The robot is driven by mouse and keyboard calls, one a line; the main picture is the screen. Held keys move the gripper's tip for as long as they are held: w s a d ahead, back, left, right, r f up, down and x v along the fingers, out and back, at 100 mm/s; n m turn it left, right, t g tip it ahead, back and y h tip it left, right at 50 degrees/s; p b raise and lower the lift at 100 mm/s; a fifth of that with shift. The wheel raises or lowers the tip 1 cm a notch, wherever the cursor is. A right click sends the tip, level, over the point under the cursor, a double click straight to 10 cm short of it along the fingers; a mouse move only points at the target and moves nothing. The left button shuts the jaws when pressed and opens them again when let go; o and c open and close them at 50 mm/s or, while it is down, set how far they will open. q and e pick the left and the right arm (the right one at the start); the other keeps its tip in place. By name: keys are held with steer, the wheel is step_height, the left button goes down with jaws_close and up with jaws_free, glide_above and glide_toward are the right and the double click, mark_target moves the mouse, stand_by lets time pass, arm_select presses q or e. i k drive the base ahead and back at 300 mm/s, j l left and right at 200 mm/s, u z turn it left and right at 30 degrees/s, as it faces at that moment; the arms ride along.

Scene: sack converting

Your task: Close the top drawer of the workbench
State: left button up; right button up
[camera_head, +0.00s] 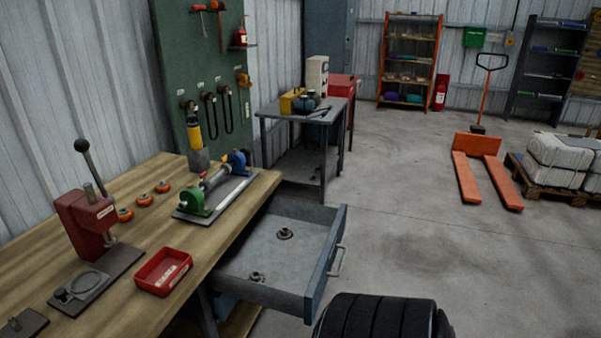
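The workbench (150,200) has a wooden top and runs along the left side. Its grey top drawer (262,243) is pulled well out to the right, past the bench edge. The drawer front (325,265) stands clear of the bench, with a bar handle (337,261) on its outer face. Two small round metal parts (285,233) lie apart on the drawer floor. Neither of my grippers is in view.
On the bench stand a red press (85,222), a red tray (163,271) and a green-and-blue fixture (215,186). A grey side table (322,116) stands behind the drawer. An orange pallet truck (480,165) is farther right. The concrete floor between is clear.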

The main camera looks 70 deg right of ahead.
mark_target(295, 270)
steer(key=z, duration=0.5)
steer(key=l+z, duration=0.1)
steer(key=z, duration=0.85)
steer(key=i+z, duration=0.1)
steer(key=z, duration=0.85)
